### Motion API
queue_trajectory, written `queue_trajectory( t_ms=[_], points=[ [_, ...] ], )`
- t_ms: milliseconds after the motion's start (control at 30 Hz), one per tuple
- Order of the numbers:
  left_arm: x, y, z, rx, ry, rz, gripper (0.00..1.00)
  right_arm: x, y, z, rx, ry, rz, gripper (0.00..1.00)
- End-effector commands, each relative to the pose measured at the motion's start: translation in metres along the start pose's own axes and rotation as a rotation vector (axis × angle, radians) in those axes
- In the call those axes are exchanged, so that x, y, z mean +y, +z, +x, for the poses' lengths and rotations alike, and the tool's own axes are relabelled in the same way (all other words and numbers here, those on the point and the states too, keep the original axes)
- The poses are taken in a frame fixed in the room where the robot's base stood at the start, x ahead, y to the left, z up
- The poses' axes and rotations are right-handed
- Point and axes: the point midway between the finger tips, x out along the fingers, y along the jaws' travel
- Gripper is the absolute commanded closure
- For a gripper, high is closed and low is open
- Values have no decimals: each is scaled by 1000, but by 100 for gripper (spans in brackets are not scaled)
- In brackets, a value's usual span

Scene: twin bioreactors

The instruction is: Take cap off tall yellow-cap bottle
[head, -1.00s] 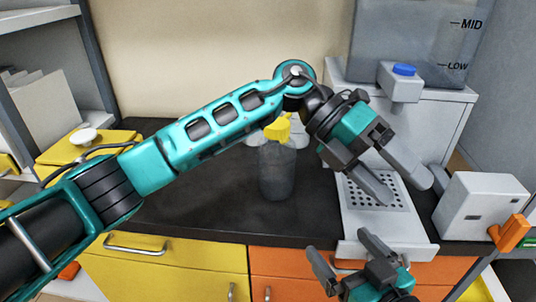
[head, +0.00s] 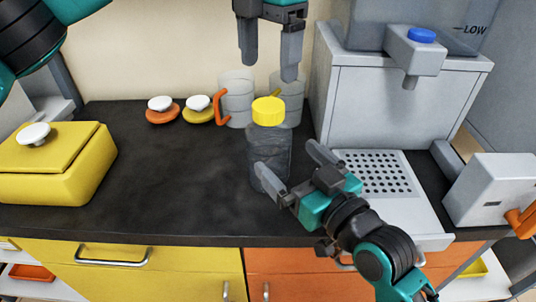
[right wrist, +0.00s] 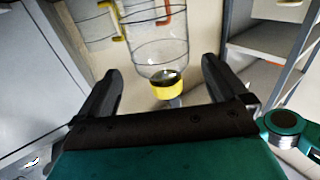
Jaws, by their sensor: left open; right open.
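The tall bottle (head: 270,160) is clear grey and stands upright on the dark counter, with its yellow cap (head: 268,111) on top. My left gripper (head: 268,70) is open, pointing down above the cap, apart from it. My right gripper (head: 289,158) is open at the bottle's front right. One of its fingers overlaps the bottle's lower body in the head view; contact cannot be told. The right wrist view shows the bottle (right wrist: 155,40) upside down in the picture, ahead and between the open fingers, with the yellow cap (right wrist: 167,91).
Two clear jars, one with an orange handle (head: 221,107), stand behind the bottle. Lids with white knobs (head: 160,103) lie to their left. A yellow box (head: 50,170) sits at far left. A grey machine with a perforated tray (head: 418,200) stands right. The counter's left middle is clear.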

Motion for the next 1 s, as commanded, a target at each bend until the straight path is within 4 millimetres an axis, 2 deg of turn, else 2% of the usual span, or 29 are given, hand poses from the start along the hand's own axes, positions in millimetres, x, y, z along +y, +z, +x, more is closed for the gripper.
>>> queue_trajectory(
  t_ms=[33, 200, 400, 600, 833, 1000],
  points=[
    [0, 0, 0, 0, -1, 0, 23, 0, -1, 11, 3, 1, 1, 0],
    [0, 0, 0, -1, -2, 1, 23, 0, -1, 43, 2, 0, 1, 0],
    [0, 0, 0, -1, -2, 1, 23, 0, 0, 67, 1, 0, 0, 0],
    [0, 0, 0, -1, -2, 1, 23, 0, 0, 75, 0, 0, 0, 0],
    [0, 0, 0, -1, -2, 1, 23, 0, 0, 75, 0, 0, -1, 0],
    [0, 0, 0, -1, -2, 1, 23, 0, 0, 75, -1, 0, 0, 16]
  ],
)
